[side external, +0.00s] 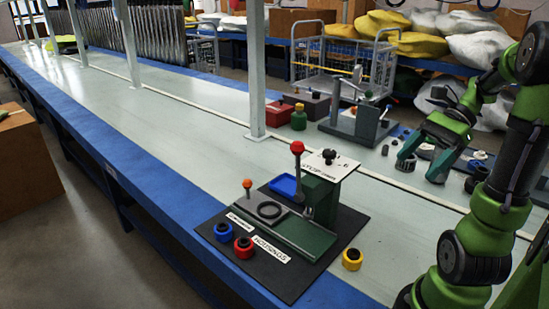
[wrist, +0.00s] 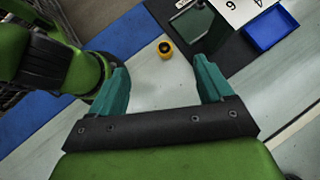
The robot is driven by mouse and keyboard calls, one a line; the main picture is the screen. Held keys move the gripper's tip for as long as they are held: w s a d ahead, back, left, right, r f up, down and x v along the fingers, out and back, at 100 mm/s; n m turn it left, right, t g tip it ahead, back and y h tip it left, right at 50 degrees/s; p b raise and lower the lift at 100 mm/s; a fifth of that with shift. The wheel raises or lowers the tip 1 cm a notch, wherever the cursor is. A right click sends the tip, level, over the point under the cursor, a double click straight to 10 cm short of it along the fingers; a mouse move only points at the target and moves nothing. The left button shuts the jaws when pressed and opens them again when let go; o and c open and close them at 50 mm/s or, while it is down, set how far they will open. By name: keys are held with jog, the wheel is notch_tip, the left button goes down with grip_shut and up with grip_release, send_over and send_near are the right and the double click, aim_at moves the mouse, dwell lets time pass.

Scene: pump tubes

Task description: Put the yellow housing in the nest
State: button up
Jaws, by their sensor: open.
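The yellow housing (side external: 352,259), a short round piece with a dark centre, stands on the pale bench just off the right edge of the black mat. In the wrist view the yellow housing (wrist: 165,48) lies beyond my fingertips, apart from them. My gripper (wrist: 160,66) is open and empty, its two teal fingers spread wide. The nest appears to be the dark round ring (side external: 269,211) on the green and grey fixture, with nothing visible in it. A blue housing (side external: 223,231) and a red housing (side external: 244,247) stand on the mat's front left.
The fixture has a red-knobbed lever (side external: 297,147), an orange-knobbed post (side external: 247,183) and a green block (side external: 320,190) under a white sign. A blue tray (side external: 284,186) lies behind. A pale post (side external: 256,75) stands further back. Bench around the yellow housing is clear.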

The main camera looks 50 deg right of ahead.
send_near(357, 251)
jog(key=x, duration=0.3)
jog(key=shift+s+f, duration=0.15)
jog(key=shift+s, duration=0.05)
jog(key=shift+x, duration=3.15)
jog(key=shift+w+r, duration=0.15)
jog(key=shift+r, duration=0.05)
jog(key=c, duration=1.3)
jog(key=shift+r, duration=0.1)
